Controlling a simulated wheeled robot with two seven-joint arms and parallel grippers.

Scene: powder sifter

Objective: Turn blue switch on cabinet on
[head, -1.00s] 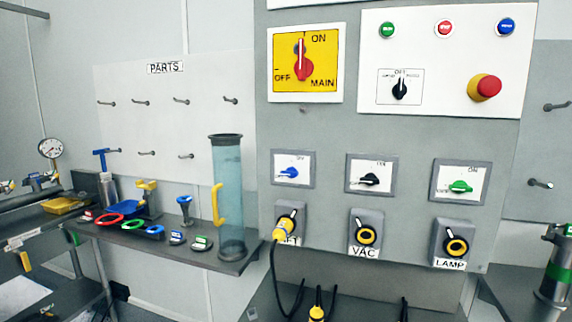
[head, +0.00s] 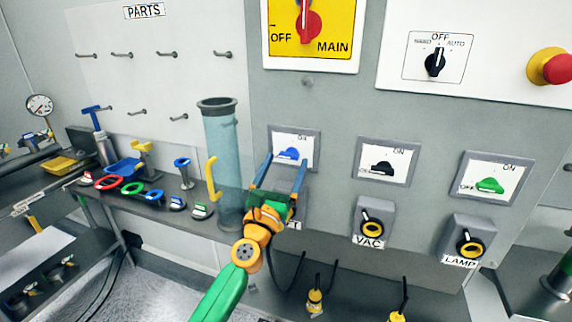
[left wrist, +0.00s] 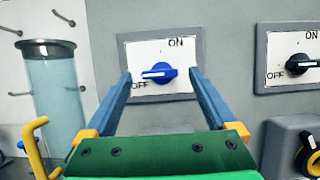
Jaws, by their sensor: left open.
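The blue switch (head: 290,153) sits on a white plate in a grey frame on the cabinet, the leftmost of three. In the left wrist view the blue knob (left wrist: 158,73) lies nearly level, its white-marked end pointing left toward the OFF side; ON is printed at upper right. My left gripper (head: 287,162) is open in front of this switch. In the left wrist view its blue fingers (left wrist: 160,76) stand one on each side of the knob, with gaps between. The socket below the switch is hidden behind the gripper. My right gripper is not in view.
To the right are a black switch (head: 383,167) and a green switch (head: 490,185), above yellow-ringed sockets. A tall clear blue cylinder (head: 222,150) with a yellow handle stands on the shelf just left of my gripper. Plugs and cables hang below.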

